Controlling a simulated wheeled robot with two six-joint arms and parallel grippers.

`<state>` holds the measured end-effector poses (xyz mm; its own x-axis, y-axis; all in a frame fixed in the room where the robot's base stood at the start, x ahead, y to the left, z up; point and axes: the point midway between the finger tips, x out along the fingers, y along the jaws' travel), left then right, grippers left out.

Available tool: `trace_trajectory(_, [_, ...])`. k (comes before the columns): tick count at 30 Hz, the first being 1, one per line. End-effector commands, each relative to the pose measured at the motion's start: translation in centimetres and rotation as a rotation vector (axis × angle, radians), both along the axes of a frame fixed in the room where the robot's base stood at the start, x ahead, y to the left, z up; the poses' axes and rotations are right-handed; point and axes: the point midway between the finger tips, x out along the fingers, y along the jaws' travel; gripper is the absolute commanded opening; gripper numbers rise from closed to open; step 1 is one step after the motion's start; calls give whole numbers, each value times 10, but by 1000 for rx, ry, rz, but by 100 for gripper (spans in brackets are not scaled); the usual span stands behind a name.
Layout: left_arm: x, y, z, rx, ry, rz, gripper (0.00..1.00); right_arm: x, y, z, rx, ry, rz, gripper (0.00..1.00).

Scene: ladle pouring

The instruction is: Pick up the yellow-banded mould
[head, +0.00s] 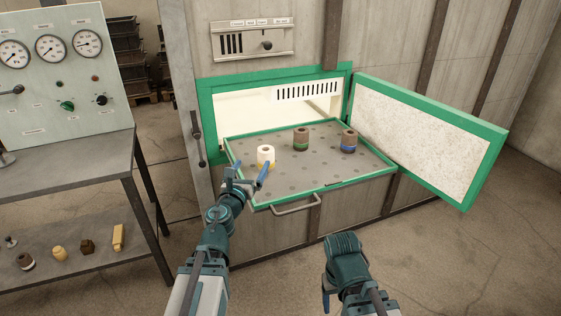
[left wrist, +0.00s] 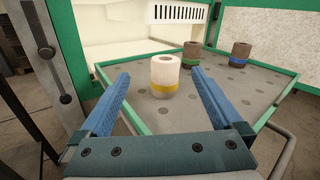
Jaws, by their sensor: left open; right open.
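The yellow-banded mould (head: 265,154) is a white hollow cylinder with a yellow band near its base. It stands upright at the left front of the grey tray (head: 300,180). In the left wrist view the mould (left wrist: 165,72) stands ahead, between the lines of the two blue fingers. My left gripper (head: 248,175) is open and empty, just in front of the mould. It also fills the lower part of the left wrist view (left wrist: 150,95). My right gripper (head: 328,290) is low at the front, away from the tray; its fingers are mostly hidden.
A brown green-banded mould (head: 301,138) and a brown blue-banded mould (head: 348,141) stand further back on the tray. The green-framed door (head: 425,130) hangs open at the right. A metal handle (head: 296,206) juts from the tray front. A gauge bench (head: 75,160) stands left.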

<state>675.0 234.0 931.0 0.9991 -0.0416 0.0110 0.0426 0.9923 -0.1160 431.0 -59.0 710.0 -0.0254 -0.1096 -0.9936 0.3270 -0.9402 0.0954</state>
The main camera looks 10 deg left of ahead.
Motion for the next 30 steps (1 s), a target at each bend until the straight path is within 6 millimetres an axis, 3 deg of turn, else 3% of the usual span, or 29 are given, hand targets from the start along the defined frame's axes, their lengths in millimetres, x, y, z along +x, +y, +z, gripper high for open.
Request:
trace_trajectory(4, [-2, -3, -9, 109, 4, -50, 100, 0, 0, -7, 0, 0, 0, 68])
trace_trajectory(11, [2, -5, -8, 121, 4, -57, 100, 0, 0, -6, 0, 0, 0, 68])
trace_trajectory(17, [27, -7, -8, 118, 4, -57, 100, 0, 0, -6, 0, 0, 0, 68])
trace_trajectory(24, [73, -11, -8, 117, 5, -56, 100, 0, 0, -6, 0, 0, 0, 68])
trace_trajectory(30, [85, -13, -9, 116, 4, -56, 100, 0, 0, -6, 0, 0, 0, 68])
